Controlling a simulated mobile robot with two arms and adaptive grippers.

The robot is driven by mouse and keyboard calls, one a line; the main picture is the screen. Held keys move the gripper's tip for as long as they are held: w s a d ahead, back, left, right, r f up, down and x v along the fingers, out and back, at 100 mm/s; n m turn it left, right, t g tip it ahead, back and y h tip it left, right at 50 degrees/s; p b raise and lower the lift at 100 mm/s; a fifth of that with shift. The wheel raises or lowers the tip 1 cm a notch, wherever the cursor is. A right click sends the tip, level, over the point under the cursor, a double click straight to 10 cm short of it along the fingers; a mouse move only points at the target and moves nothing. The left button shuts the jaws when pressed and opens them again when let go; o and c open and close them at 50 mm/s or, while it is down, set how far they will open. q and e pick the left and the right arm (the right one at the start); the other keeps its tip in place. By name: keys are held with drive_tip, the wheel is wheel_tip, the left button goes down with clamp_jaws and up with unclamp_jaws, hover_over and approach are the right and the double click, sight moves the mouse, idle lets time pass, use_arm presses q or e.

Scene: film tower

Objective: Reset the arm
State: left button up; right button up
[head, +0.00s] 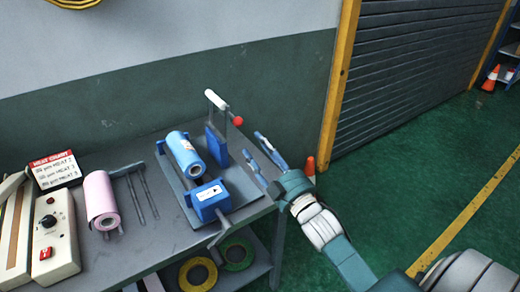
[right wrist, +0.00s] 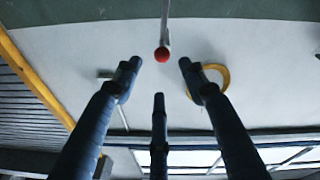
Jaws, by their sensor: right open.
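My right gripper (head: 253,147) is open and empty in the head view, its fingers pointing left toward the blue device on the bench. That device holds a blue film roll (head: 186,154) on a grey plate. Behind the roll stands a raised lever arm (head: 222,112) with a white top bar and a red ball knob (head: 238,121). In the right wrist view the spread fingers (right wrist: 158,78) frame the red knob (right wrist: 162,54), which is apart from them; its thin rod runs upward. My left gripper is not in view.
The grey bench (head: 160,232) also holds a pink roll (head: 101,198), a control box (head: 52,235) and a sign (head: 55,170). Yellow and green tape rings lie on the shelf below. The green floor at right is open.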

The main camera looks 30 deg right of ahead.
idle(0.5)
drive_tip(key=s+a+f+m+g, duration=0.1)
drive_tip(key=s+a+f+g, duration=0.25)
drive_tip(key=f, duration=0.45)
drive_tip(key=s+a+f+m+g, duration=0.1)
drive_tip(key=s+a+f+g, duration=0.1)
drive_tip(key=s+f+g, duration=0.35)
drive_tip(key=s+a+f+g, duration=0.2)
drive_tip(key=s+f, duration=0.2)
drive_tip(key=s, duration=0.3)
drive_tip(key=s+a+f+m+g, duration=0.1)
drive_tip(key=s+a+f+g, duration=0.15)
drive_tip(key=s, duration=0.45)
drive_tip(key=s+a+f+g, duration=0.2)
drive_tip(key=s+f+g, duration=0.1)
drive_tip(key=s+f, duration=0.25)
drive_tip(key=s+f+g, duration=0.1)
drive_tip(key=s+f, duration=0.1)
drive_tip(key=f, duration=1.1)
drive_tip(key=s+f, duration=0.2)
drive_tip(key=f, duration=1)
drive_tip(key=s+d+f+g, duration=0.1)
drive_tip(key=s+d+f, duration=0.2)
drive_tip(key=s+f, duration=1.4)
